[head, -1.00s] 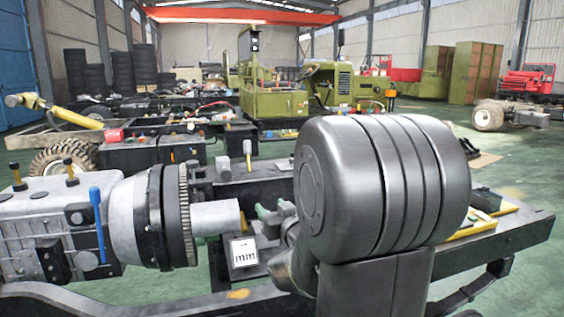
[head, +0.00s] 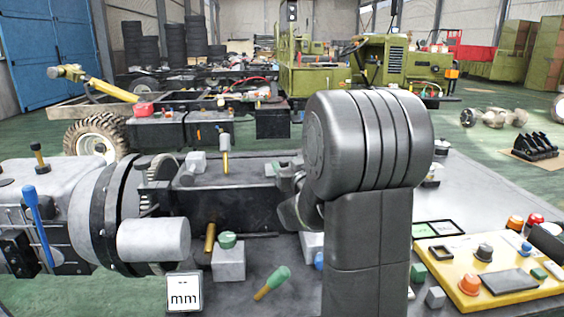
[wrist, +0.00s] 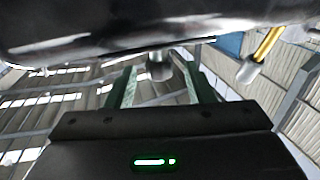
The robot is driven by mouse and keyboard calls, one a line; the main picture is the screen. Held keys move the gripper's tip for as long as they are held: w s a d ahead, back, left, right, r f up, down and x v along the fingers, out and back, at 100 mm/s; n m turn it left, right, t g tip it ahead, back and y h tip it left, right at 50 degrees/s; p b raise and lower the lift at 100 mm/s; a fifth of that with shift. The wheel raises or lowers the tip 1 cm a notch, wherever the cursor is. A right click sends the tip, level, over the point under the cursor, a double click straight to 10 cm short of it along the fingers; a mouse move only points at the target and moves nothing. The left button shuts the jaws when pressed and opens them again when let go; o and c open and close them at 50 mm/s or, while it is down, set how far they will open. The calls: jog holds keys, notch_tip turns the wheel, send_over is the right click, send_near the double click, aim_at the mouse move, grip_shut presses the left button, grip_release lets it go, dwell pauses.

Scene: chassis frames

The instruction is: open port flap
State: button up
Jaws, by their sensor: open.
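No port flap can be made out with certainty in either view. My gripper (wrist: 157,76) is open in the wrist view, with two greenish fingers apart. A grey cylindrical part shows between the fingers, at a distance I cannot judge. A dark, blurred surface fills the top of the wrist view. In the head view my thick dark arm stands right of centre, and my gripper (head: 285,172) shows only partly at its left, beside the dark chassis. I see nothing held.
A grey engine and gearbox (head: 95,215) lies at left. A white "mm" display (head: 184,292), green-capped parts (head: 228,255) and a yellow control panel (head: 490,270) are near my arm. Another chassis (head: 190,125) stands behind.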

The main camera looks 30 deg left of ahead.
aim_at(282, 160)
jog(key=shift+x, duration=2.1)
jog(key=shift+c, duration=0.2)
grip_shut()
